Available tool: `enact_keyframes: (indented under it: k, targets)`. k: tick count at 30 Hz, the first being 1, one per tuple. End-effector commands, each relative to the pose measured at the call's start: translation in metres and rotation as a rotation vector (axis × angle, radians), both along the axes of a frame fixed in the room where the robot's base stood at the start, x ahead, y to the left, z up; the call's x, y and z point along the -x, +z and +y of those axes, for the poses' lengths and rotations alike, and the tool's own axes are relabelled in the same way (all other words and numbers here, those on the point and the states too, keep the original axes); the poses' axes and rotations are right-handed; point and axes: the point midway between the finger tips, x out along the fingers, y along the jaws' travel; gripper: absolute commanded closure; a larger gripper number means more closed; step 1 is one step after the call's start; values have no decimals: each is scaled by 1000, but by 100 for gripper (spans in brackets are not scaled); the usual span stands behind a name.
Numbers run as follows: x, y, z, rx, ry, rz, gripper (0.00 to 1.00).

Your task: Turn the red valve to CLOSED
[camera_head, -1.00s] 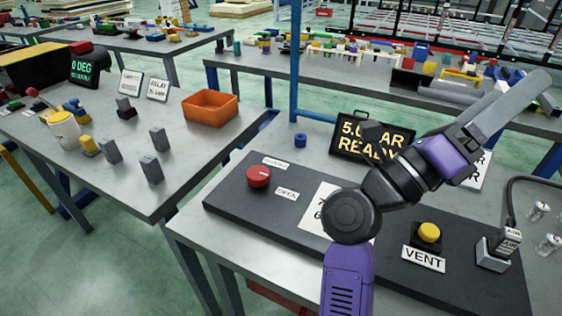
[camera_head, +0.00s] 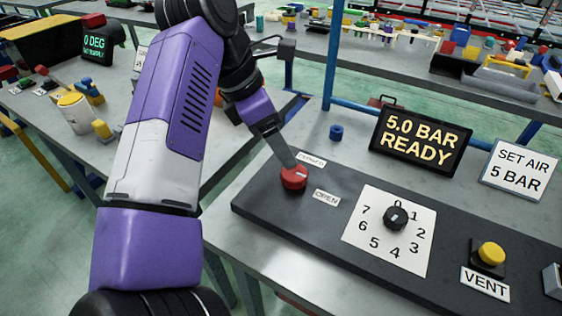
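The red valve (camera_head: 294,179) is a round knob with a pale mark on its top, at the left end of the black panel. The CLOSED label (camera_head: 312,160) lies just behind it and the OPEN label (camera_head: 327,198) to its right. I cannot tell which label the mark faces. My gripper (camera_head: 290,163) reaches down from the upper left, its fingertips at the valve's top. One finger hides the other, so the gap and any grip on the valve are unclear.
The black panel (camera_head: 330,229) also bears a numbered dial (camera_head: 396,217) and a yellow VENT button (camera_head: 491,254). Behind it stand a display (camera_head: 421,141) reading 5.0 BAR READY and a SET AIR 5 BAR sign (camera_head: 520,168).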

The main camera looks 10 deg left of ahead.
Motion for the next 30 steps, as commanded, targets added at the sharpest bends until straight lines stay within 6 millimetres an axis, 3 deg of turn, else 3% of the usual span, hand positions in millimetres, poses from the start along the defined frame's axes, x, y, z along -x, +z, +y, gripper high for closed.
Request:
enact_keyframes:
  k: [3, 21, 30]
  targets:
    - [9, -4, 0, -20, -56, 21, 28]
    - [-3, -70, -27, -16, -65, 13, 28]
    - [-4, -74, -28, -18, -64, 12, 28]
